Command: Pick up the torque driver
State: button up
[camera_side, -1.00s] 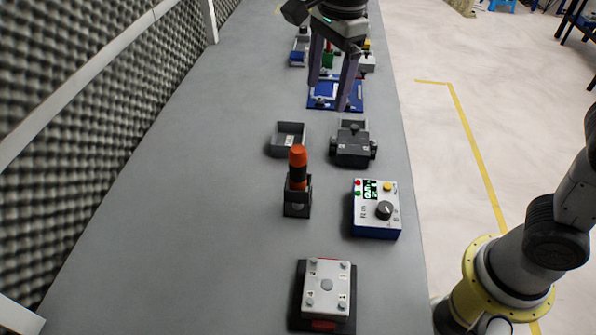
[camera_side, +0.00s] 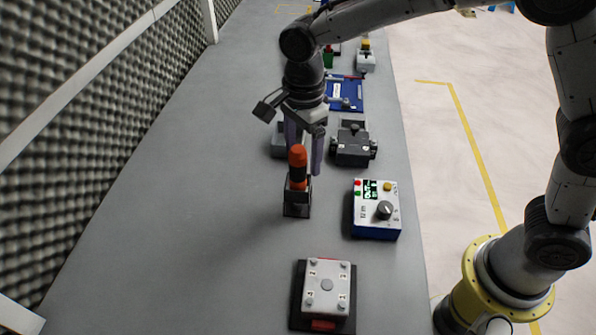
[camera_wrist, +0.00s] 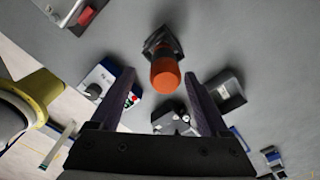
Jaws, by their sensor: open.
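The torque driver (camera_side: 298,168) has an orange and black handle and stands upright in a small dark holder (camera_side: 297,205) on the grey bench. In the wrist view the orange driver (camera_wrist: 165,74) is seen end-on, ahead of and between the fingertip lines, with its holder (camera_wrist: 160,40) beyond. My gripper (camera_side: 304,155) is open, pointing down, just behind the driver in the side view. The driver covers part of the fingers there.
A white and blue control box (camera_side: 376,209) with a knob stands right of the holder. A dark grey fixture (camera_side: 353,145) and a partly covered grey tray (camera_side: 278,146) are behind. A white-topped plate (camera_side: 327,287) lies in front. The bench left of the holder is clear.

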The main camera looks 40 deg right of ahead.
aim_at(298, 168)
jog(key=shift+w+a+f, duration=0.15)
jog(key=shift+a+f, duration=0.05)
jog(key=shift+f, duration=1)
jog(key=shift+w+a+f, duration=0.1)
jog(key=shift+a+f, duration=0.05)
jog(key=shift+f, duration=1)
jog(key=shift+r, duration=0.1)
grip_shut()
